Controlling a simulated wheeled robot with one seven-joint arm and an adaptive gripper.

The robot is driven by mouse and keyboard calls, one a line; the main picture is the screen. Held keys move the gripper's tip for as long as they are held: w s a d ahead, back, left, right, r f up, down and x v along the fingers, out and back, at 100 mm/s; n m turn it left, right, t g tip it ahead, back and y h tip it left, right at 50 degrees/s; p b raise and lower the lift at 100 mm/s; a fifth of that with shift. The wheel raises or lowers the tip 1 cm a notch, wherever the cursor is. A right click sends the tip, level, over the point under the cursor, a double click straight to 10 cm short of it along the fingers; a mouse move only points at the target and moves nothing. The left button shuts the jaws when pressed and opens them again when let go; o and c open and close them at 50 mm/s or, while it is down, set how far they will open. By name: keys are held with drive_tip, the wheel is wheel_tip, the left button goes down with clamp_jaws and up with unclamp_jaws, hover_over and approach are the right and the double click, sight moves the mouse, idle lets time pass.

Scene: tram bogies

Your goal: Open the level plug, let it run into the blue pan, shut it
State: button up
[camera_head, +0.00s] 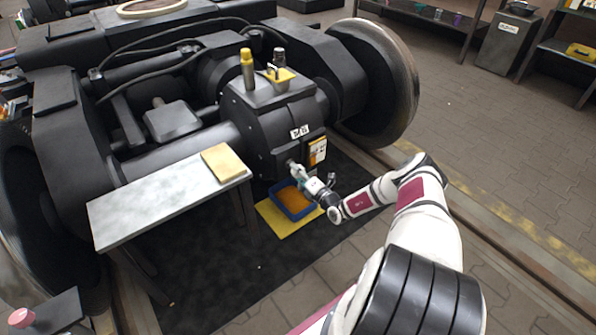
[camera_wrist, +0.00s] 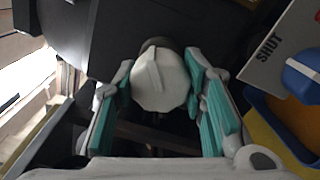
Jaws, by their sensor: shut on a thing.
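The level plug, a pale grey round knob with a raised ridge, shows in the wrist view (camera_wrist: 160,80) on the dark gearbox housing (camera_head: 262,125). My gripper (camera_head: 296,170) reaches the housing's lower front. In the wrist view its teal-padded fingers (camera_wrist: 165,95) stand on both sides of the plug and are shut on it. In the head view the fingers hide the plug. The blue pan (camera_head: 277,207) lies on the floor below, with amber-brown liquid in it. No stream of liquid is visible.
A yellow mat (camera_head: 272,222) lies under the pan. A plate marked SHUT (camera_wrist: 268,52), with a blue handle-like part (camera_wrist: 303,74), is close to my right finger. A grey bench (camera_head: 150,205) with a tan pad (camera_head: 223,163) stands left. A large wheel (camera_head: 392,85) is at right.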

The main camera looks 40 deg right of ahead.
drive_tip(key=n+p, duration=0.1)
drive_tip(key=n, duration=0.4)
drive_tip(key=shift+n+p, duration=0.3)
drive_tip(key=n+p, duration=0.1)
drive_tip(key=n, duration=0.3)
drive_tip(key=shift+d+n, duration=0.1)
drive_tip(key=shift+n, duration=0.3)
drive_tip(key=o, duration=1.2)
drive_tip(key=s, duration=1.2)
drive_tip(key=shift+d, duration=0.15)
